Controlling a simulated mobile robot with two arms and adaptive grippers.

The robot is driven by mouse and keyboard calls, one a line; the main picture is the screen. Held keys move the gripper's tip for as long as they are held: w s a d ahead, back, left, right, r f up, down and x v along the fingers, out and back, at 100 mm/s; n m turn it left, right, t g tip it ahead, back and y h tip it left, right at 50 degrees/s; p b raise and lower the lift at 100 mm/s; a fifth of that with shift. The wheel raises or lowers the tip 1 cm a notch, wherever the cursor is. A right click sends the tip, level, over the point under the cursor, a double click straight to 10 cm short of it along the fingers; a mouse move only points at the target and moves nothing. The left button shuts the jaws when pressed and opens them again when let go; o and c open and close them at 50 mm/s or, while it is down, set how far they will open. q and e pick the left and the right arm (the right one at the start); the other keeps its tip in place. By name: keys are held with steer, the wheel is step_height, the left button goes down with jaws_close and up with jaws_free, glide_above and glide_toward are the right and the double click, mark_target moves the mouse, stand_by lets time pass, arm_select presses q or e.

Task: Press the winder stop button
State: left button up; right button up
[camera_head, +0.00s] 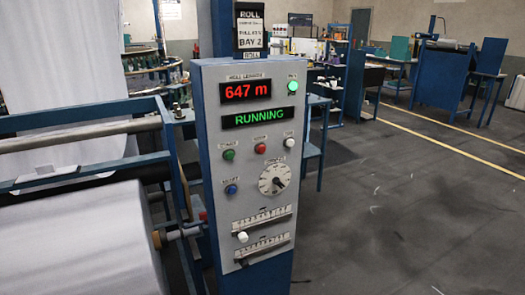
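A grey control panel (240,118) faces me on a blue post in the middle of the view. A red button (260,148) sits in a row with a green button (228,155) on its left and a white one (288,143) on its right. The small labels above them are too blurred to read surely; red is the usual stop colour. The display (257,117) reads RUNNING in green, and the one above it (246,91) reads 647 m in red. A green lamp (292,86) is lit. Neither of my grippers is in view.
A blue button (231,189), a round dial (273,180) and two slider scales are lower on the panel. A large white roll (75,245) and blue frame rails stand at left. Open dark floor (400,220) lies at right, with blue machines behind.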

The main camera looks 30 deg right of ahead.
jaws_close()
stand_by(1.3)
